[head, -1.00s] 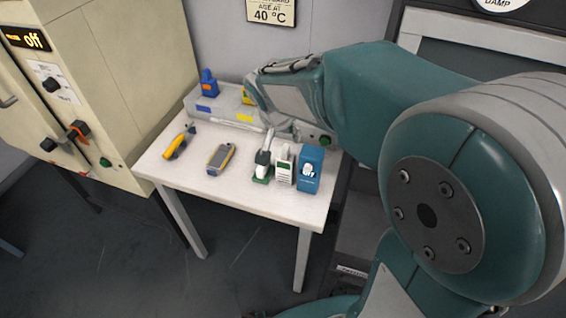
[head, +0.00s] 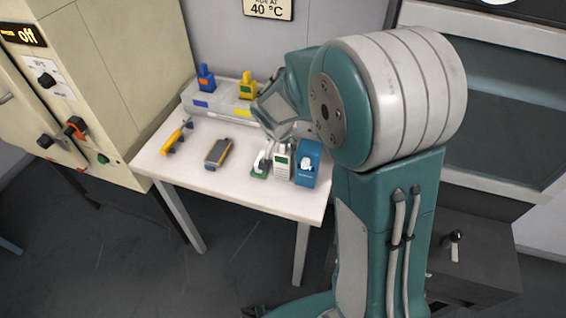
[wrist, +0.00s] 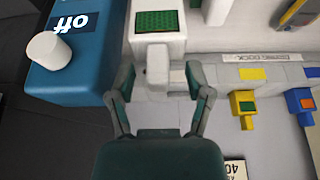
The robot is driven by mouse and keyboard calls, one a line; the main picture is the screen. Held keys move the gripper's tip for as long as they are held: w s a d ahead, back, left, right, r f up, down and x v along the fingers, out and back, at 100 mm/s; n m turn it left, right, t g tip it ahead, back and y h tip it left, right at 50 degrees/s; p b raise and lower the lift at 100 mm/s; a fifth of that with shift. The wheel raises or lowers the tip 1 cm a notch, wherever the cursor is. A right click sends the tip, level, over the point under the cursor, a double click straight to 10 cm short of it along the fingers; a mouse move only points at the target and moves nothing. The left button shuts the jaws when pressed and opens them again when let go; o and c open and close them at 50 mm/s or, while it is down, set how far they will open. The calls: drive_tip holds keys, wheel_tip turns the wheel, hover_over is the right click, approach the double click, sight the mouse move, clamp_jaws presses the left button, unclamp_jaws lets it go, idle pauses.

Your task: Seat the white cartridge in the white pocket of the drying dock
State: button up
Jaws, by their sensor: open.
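The white cartridge (head: 283,162) with a green label stands upright on the table, against the blue box's left side. In the wrist view the white cartridge (wrist: 157,48) shows its green label at the top and its narrow white upper part between my fingers. My gripper (wrist: 158,92) is open, one finger on each side of that part, with small gaps. In the head view my arm hides most of the gripper. The drying dock (head: 212,110) stands at the table's back. It holds a blue cartridge (head: 206,78) and a yellow cartridge (head: 247,86). Its white pocket is hidden behind my arm.
The blue box (head: 307,165) with a white knob and "off" on it stands close beside the white cartridge. A white item on a green base (head: 261,166) is at its other side. A yellow-grey meter (head: 218,152) and a yellow tool (head: 177,139) lie left.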

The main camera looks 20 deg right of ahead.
drive_tip(key=shift+d+f, duration=0.1)
drive_tip(key=shift+f, duration=0.1)
clamp_jaws()
